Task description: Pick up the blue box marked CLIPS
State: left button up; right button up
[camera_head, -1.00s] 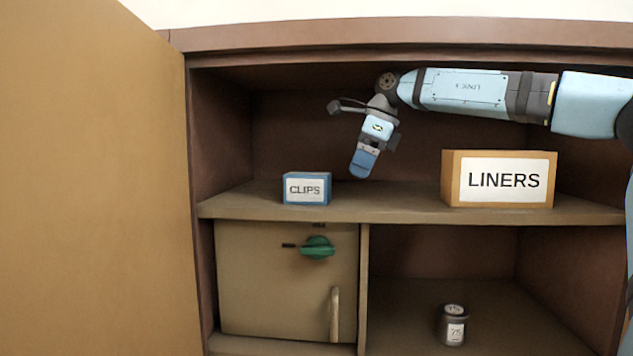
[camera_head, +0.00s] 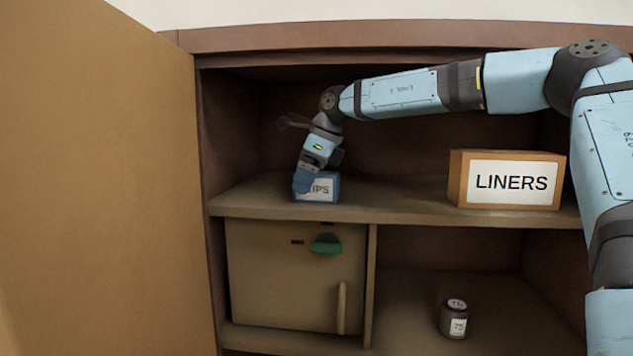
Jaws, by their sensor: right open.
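The blue box marked CLIPS (camera_head: 326,189) sits on the upper shelf toward the left, its white label facing me. My right gripper (camera_head: 303,182) is open and points down at the left part of the box. It covers the first letters of the label, so only the end of the word reads. I cannot tell whether the fingers touch the box or are around it. My left gripper does not show.
An orange box marked LINERS (camera_head: 510,181) stands on the same shelf (camera_head: 400,204) to the right. A large tan door panel (camera_head: 100,180) fills the left side.

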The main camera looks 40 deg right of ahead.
jog(key=shift+w+f, duration=0.2)
jog(key=shift+f, duration=0.35)
jog(key=shift+s, duration=0.1)
jog(key=c, duration=0.3)
jog(key=shift+a, duration=0.1)
jog(key=c, duration=0.8)
jog(key=shift+o, duration=0.2)
jog(key=shift+r, duration=0.1)
